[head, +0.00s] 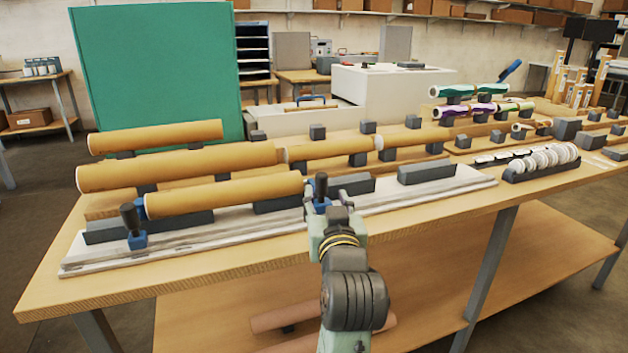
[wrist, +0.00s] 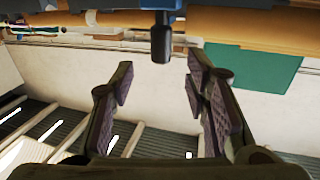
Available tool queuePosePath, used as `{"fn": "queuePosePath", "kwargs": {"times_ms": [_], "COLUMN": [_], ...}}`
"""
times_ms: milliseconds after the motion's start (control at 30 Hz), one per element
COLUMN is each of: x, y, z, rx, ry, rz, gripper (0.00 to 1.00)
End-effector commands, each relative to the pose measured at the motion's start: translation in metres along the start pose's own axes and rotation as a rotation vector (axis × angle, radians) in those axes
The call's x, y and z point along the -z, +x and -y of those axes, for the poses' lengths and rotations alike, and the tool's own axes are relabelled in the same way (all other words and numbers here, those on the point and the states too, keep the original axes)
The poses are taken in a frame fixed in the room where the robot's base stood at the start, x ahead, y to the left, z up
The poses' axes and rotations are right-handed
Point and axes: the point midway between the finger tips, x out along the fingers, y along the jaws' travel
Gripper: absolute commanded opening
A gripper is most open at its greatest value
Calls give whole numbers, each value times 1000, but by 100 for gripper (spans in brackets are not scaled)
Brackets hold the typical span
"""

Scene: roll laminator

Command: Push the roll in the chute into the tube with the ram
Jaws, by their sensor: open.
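A long brown tube (head: 225,195) lies on grey blocks at the left of the front fixture. A blue block with an upright black handle (head: 321,187) stands at the tube's right end. This handle looks like the ram's; it also shows in the wrist view (wrist: 161,42). A second blue block with a black handle (head: 132,220) stands at the tube's left end. My gripper (head: 328,202) is open at the right-hand handle. In the wrist view my open fingers (wrist: 160,75) point at the handle, which is between and just beyond their tips, apparently untouched. I cannot make out a separate roll in the chute.
Grey chute blocks (head: 426,172) stand bare on the white base (head: 470,186) to the right. Several more brown tubes (head: 180,165) lie on blocks behind. A rack of white rolls (head: 543,162) is at the right. The bench's front edge is clear.

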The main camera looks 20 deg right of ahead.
Motion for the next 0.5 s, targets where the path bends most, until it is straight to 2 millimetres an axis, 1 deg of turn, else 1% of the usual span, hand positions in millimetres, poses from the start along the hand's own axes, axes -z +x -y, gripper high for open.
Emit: {"fn": "queuePosePath", "kwargs": {"times_ms": [100,300,400,500], "x": [2,2,2,2], "y": [24,61,73,81], "z": [2,2,2,2], "rx": [4,3,3,3], "ry": [1,1,0,0], "rz": [3,1,-1,-1], "gripper": [43,43,43,43]}}
